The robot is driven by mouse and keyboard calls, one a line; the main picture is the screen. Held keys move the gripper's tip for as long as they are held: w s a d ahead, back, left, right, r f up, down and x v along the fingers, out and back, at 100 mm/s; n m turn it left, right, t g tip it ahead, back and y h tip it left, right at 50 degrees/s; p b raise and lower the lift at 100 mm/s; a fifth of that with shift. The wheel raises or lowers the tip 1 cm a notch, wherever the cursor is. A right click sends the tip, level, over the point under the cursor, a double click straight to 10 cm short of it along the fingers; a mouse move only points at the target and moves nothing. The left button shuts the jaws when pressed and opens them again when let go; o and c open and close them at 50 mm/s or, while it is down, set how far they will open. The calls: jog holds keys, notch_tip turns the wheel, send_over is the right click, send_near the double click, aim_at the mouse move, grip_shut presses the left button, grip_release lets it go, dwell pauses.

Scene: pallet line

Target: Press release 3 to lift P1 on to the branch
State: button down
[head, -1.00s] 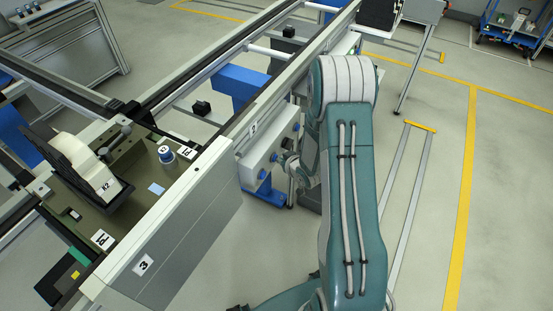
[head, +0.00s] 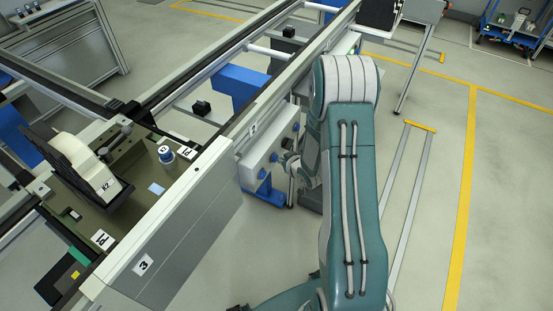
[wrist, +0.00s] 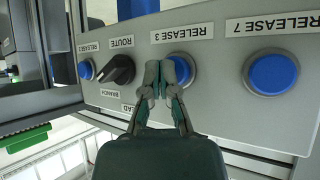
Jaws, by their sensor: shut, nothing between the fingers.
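The grey control panel (wrist: 220,100) fills the wrist view. The release 3 button (wrist: 183,68) is blue, under its own label (wrist: 182,33). My gripper (wrist: 158,78) is shut and empty, its tips in front of the button's left part; I cannot tell whether they touch it. In the head view my gripper (head: 281,160) is small beside the panel (head: 254,165) on the conveyor's side. Pallet P1 (head: 136,166), an olive plate with P1 labels, lies on the conveyor at left. It carries a black-and-cream part (head: 82,166) and a small blue-topped piece (head: 166,155).
Left of release 3 are the black route knob (wrist: 118,70) and another blue button (wrist: 86,70). The release 7 button (wrist: 272,73) is to the right. A conveyor cover marked 3 (head: 180,245) stands at the front. The floor right of my arm is open.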

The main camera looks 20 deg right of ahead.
jog(key=shift+s+d, duration=0.3)
jog(key=shift+s, duration=0.15)
